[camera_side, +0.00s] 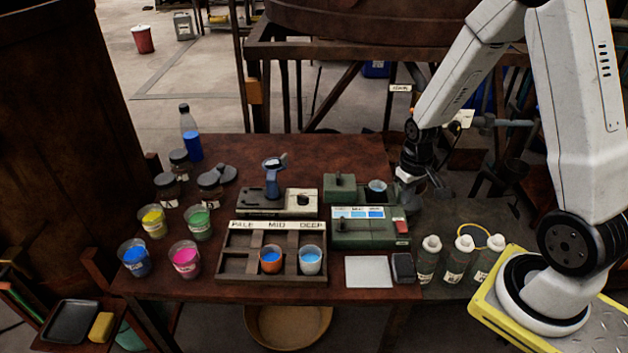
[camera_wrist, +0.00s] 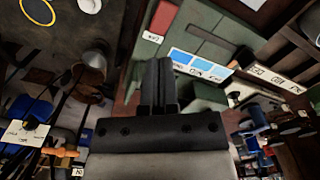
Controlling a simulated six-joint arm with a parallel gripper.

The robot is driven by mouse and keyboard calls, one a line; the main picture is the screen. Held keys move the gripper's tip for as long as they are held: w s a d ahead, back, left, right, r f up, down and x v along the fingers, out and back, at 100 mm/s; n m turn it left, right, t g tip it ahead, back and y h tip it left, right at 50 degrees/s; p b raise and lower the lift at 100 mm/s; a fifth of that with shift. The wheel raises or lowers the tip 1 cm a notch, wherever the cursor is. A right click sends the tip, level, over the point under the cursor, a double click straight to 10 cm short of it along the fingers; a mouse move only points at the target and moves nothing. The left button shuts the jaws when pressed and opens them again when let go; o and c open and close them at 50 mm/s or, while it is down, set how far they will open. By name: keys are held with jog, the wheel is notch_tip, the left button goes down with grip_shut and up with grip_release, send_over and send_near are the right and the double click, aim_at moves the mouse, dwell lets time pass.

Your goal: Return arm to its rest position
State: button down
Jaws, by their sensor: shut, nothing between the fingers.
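My arm reaches in from the right in the side view, with my gripper (camera_side: 412,190) low at the right edge of the table, beside the green box with the blue swatches (camera_side: 368,228). In the wrist view my gripper (camera_wrist: 158,68) has its two dark fingers together, with nothing between them. The green box also shows in the wrist view (camera_wrist: 210,45), close by the fingers. A small cup with blue liquid (camera_side: 377,190) stands just left of my gripper in the side view.
A rack (camera_side: 240,262) marked PALE, MID, DEEP holds two cups of blue in its right part. Paint cups, such as the pink one (camera_side: 184,260), stand at left. Several white-capped bottles (camera_side: 463,258) stand right of a white pad (camera_side: 368,272). Dark beams stand behind the table.

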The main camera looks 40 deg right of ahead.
dwell(0.3)
jog(key=s+a+r+n+t, duration=0.2)
jog(key=a+r, duration=0.6)
jog(key=a, duration=0.4)
jog(key=shift+s+a+r+n+t, duration=0.35)
jog(key=shift+s+n, duration=0.15)
jog(key=shift+s, duration=0.1)
